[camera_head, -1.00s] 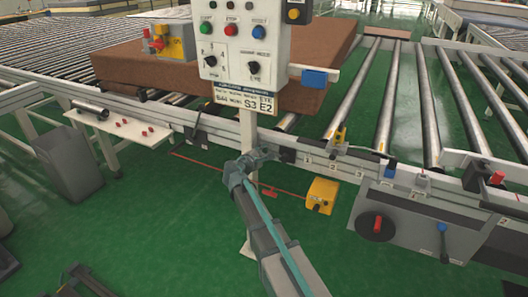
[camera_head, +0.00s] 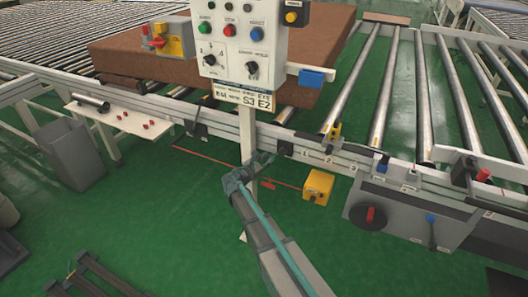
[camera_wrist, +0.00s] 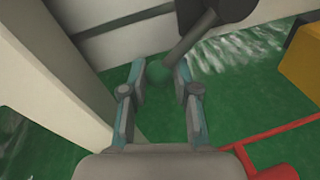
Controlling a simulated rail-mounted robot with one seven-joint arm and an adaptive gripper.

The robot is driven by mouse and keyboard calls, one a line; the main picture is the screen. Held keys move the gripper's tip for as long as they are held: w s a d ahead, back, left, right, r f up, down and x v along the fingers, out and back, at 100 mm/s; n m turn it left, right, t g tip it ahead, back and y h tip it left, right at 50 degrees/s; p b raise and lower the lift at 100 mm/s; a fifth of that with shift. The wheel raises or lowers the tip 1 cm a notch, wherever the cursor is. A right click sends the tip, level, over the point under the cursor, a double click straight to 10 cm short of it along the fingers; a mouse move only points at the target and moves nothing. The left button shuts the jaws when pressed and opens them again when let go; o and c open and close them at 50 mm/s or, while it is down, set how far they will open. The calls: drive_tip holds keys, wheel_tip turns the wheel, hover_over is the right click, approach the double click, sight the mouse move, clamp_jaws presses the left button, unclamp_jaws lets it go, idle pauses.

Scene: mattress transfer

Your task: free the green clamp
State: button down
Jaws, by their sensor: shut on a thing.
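My gripper (camera_head: 262,160) is in front of the conveyor's near rail, beside the white post of the control panel. In the wrist view its two fingers (camera_wrist: 159,70) are on either side of a green ball knob (camera_wrist: 157,72) and closed on it. The knob is at the end of a dark lever (camera_wrist: 190,42) that slants up to the right to a black clamp body (camera_wrist: 228,8) by the rail. The knob is hard to separate from the green floor behind it.
The control panel's white post (camera_head: 246,130) stands close to the left of my gripper. A yellow floor box (camera_head: 318,187) lies to the right, with a red line on the floor. A brown mattress (camera_head: 130,62) rests on the rollers.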

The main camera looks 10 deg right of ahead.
drive_tip(key=shift+s+d+f+n+h+p, duration=0.2)
drive_tip(key=shift+d+f+n+p, duration=0.15)
drive_tip(key=shift+n, duration=0.3)
drive_tip(key=shift+s+d+f+n+h+p, duration=0.15)
drive_tip(key=shift+d+f+n+p, duration=0.15)
drive_tip(key=shift+n, duration=0.35)
drive_tip(key=c, duration=0.9)
unclamp_jaws()
drive_tip(key=shift+s, duration=0.1)
drive_tip(key=v, duration=1.2)
drive_tip(key=shift+c, duration=0.2)
